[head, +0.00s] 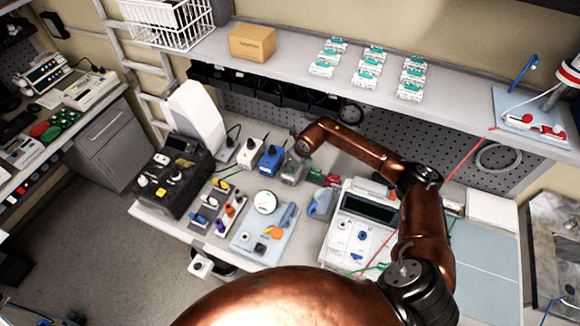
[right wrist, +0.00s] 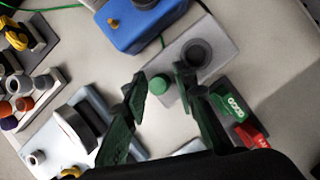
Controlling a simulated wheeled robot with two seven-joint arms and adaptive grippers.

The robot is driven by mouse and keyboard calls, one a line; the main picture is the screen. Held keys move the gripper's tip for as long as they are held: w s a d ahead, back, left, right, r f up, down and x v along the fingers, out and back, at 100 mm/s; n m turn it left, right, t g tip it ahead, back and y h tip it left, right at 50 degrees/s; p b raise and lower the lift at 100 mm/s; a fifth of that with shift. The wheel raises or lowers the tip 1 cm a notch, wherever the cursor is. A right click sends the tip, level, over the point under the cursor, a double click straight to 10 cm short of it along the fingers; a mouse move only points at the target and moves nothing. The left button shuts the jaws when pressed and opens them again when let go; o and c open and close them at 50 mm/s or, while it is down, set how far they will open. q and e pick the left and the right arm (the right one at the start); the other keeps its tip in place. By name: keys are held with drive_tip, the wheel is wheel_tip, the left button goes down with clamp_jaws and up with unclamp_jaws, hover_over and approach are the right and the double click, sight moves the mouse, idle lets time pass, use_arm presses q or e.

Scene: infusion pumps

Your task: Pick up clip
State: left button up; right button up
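No single object can be told for certain as the clip. My right gripper (right wrist: 160,74) is open, its dark green fingers spread and empty. In the right wrist view a grey box with a round green knob (right wrist: 159,85) and a dark round socket (right wrist: 195,54) lies beyond the fingertips. In the head view my right gripper (head: 300,148) is over the back of the bench near that box (head: 291,170); its fingers are too small to read there. A blue clip-like piece (head: 288,214) lies on a pale blue board (head: 250,238). My left gripper is not in view.
A blue box (right wrist: 143,22) stands beside the grey box. Green (right wrist: 228,103) and red (right wrist: 252,136) blocks are right of the fingers. A white pump (head: 350,235) sits under my right arm. The shelf (head: 290,75) overhangs behind. Racks of coloured parts (head: 228,212) are to the left.

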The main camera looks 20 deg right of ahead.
drive_tip(key=shift+w+f, duration=0.1)
drive_tip(key=shift+w, duration=0.05)
drive_tip(key=shift+c, duration=1.4)
clamp_jaws()
